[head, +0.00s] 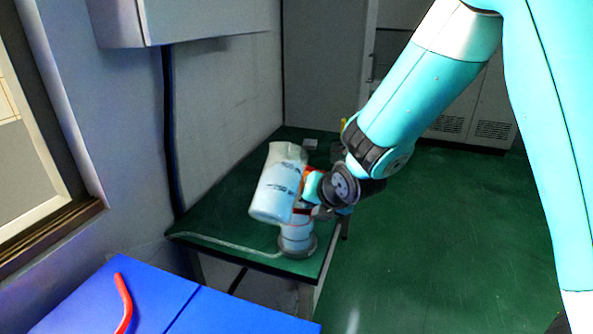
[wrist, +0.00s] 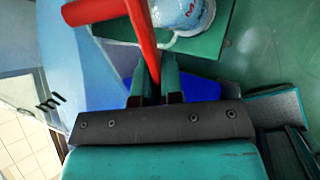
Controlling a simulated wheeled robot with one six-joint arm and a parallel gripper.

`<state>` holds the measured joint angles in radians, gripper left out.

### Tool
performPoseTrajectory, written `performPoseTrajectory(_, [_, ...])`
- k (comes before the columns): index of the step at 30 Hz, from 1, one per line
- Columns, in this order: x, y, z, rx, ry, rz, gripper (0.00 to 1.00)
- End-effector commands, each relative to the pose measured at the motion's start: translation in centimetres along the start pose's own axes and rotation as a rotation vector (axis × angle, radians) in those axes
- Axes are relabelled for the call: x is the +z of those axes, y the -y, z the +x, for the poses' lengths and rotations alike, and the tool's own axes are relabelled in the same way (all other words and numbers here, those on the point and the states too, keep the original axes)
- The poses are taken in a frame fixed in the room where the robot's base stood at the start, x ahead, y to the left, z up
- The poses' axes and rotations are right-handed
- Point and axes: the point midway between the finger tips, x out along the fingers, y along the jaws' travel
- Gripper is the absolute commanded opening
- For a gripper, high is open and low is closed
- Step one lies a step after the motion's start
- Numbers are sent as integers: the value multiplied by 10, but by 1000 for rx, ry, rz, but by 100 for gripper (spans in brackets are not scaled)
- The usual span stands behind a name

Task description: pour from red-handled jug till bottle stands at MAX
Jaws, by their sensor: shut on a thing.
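The jug (head: 276,190) is pale, translucent and printed with small dark text. It is held tilted above the green table. Its red handle (wrist: 143,38) is between the fingers of my gripper (wrist: 154,80), which is shut on it. In the wrist view the jug's wall (wrist: 60,60) fills the left side, with "ml" lettering. The bottle (head: 297,236) is whitish with a red line round it and stands upright on the table, just below and right of the jug. I cannot make out a stream or the liquid level.
The green table (head: 215,225) stands against the grey wall, with a pale tube (head: 225,243) lying along it. A blue surface (head: 170,300) in front carries a bent red bar (head: 123,297). A wall box (head: 190,20) hangs above. Green floor is open to the right.

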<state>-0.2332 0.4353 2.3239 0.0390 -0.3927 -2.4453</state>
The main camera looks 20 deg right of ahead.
Motion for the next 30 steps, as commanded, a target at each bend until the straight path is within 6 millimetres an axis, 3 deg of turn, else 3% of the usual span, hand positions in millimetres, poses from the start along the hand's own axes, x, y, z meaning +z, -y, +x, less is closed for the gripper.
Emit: performPoseTrajectory(30, [2,-4,-5,2,-47,31,0])
